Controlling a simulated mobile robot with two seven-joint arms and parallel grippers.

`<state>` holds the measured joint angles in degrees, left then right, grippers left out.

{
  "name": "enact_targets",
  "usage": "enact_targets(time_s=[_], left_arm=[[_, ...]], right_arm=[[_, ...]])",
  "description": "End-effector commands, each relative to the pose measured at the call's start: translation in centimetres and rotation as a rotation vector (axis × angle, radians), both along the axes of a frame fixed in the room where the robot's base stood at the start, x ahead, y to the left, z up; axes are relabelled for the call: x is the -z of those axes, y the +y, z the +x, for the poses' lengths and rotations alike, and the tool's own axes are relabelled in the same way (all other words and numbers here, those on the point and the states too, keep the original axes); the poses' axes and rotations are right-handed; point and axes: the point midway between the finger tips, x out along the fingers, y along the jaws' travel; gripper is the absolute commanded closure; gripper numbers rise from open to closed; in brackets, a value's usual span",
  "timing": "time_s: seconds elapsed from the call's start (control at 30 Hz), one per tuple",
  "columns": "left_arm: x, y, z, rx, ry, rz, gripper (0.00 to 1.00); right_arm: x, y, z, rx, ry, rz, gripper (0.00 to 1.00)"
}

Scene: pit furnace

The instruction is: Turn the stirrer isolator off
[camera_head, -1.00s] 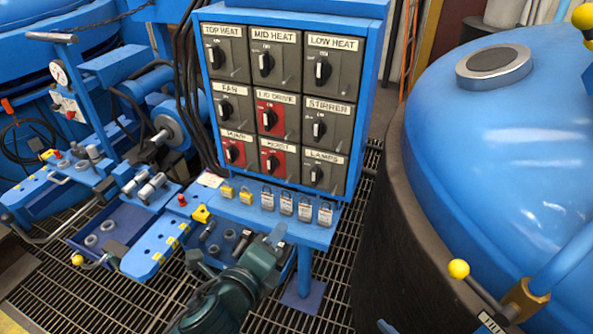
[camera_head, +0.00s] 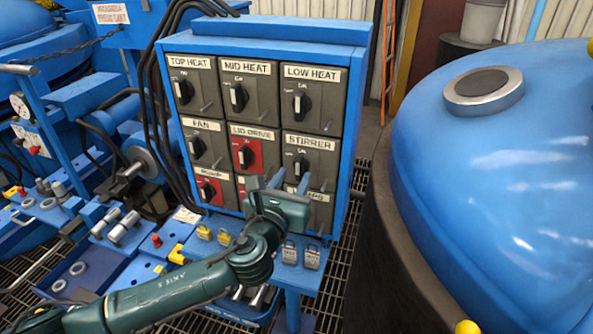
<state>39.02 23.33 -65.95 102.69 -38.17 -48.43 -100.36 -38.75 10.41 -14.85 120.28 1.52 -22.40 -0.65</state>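The stirrer isolator (camera_head: 316,164) is a dark grey box labelled STIRRER, at the right of the middle row in the blue cabinet. Its black rotary handle (camera_head: 300,167) stands nearly upright. My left gripper (camera_head: 289,182) is in front of the cabinet, just below and left of that handle. Its two blue fingers are apart, with nothing seen between them. I cannot tell whether a fingertip touches the handle. The gripper and wrist hide most of the bottom-row middle and right switches. My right gripper is not in view.
The red LID DRIVE isolator (camera_head: 250,150) is directly left of the stirrer one, and LOW HEAT (camera_head: 312,100) is above it. A big blue domed vessel (camera_head: 490,170) stands close on the right.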

Motion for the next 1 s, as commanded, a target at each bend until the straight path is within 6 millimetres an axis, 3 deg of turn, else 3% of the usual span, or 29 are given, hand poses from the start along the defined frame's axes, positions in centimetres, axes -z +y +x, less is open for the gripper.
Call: enact_targets(time_s=[0.2,0.57,1.0], left_arm=[[0.0,-0.8,2.4,0.001,-0.001,0.0,0.64],[0.0,-0.9,2.9,0.0,0.0,-0.001,0.64],[0.0,-0.9,2.9,0.0,0.001,-0.001,0.99]], right_arm=[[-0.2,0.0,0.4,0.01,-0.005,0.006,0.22],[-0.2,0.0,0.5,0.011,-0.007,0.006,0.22],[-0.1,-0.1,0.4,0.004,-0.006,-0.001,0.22]])
